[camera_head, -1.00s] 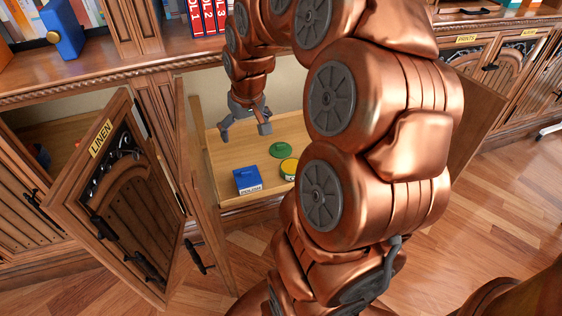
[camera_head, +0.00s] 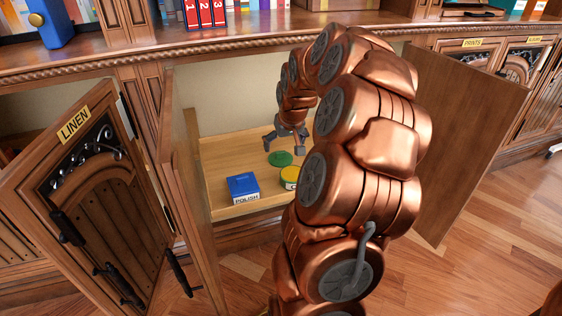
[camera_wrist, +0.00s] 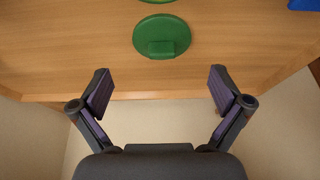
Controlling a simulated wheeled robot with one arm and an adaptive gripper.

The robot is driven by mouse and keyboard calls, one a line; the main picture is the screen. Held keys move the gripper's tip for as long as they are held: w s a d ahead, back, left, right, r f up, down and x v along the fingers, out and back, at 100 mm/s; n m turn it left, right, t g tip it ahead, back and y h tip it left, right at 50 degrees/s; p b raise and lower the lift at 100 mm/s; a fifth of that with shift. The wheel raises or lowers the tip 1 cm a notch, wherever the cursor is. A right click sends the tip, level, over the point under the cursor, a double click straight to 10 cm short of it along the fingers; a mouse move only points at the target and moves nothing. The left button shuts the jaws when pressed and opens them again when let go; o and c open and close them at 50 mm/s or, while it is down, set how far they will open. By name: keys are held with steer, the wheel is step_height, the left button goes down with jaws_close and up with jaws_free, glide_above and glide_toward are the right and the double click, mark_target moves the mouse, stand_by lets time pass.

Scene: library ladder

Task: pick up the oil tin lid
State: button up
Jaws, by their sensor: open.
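A green round lid with a raised block-shaped grip (camera_head: 280,158) lies flat on the wooden shelf board inside the open cabinet; I take it as the oil tin lid. In the wrist view the lid (camera_wrist: 161,36) is at the top centre. My gripper (camera_head: 284,144) is above the board, near the lid on its far side. In the wrist view my gripper (camera_wrist: 160,82) is open and empty, its fingers spread either side of the lid's line, apart from it. A yellow and green tin (camera_head: 289,176) stands in front of the lid, partly hidden by my arm.
A blue box marked POLISH (camera_head: 243,188) stands left of the tin; its blue corner shows in the wrist view (camera_wrist: 303,4). The open LINEN door (camera_head: 110,200) is at left and another open door (camera_head: 460,140) at right. The board (camera_head: 222,158) is otherwise mostly clear.

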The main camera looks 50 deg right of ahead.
mark_target(281, 153)
steer(key=shift+w+b+x, duration=0.15)
steer(key=shift+b+x, duration=0.65)
steer(key=shift+x, duration=0.65)
steer(key=shift+w+b+x, duration=0.1)
steer(key=shift+b+x, duration=0.65)
steer(key=shift+x, duration=0.7)
steer(key=shift+r, duration=0.15)
steer(key=shift+c, duration=0.2)
steer(key=c, duration=1.2)
steer(key=shift+s+a, duration=0.1)
steer(key=c, duration=0.4)
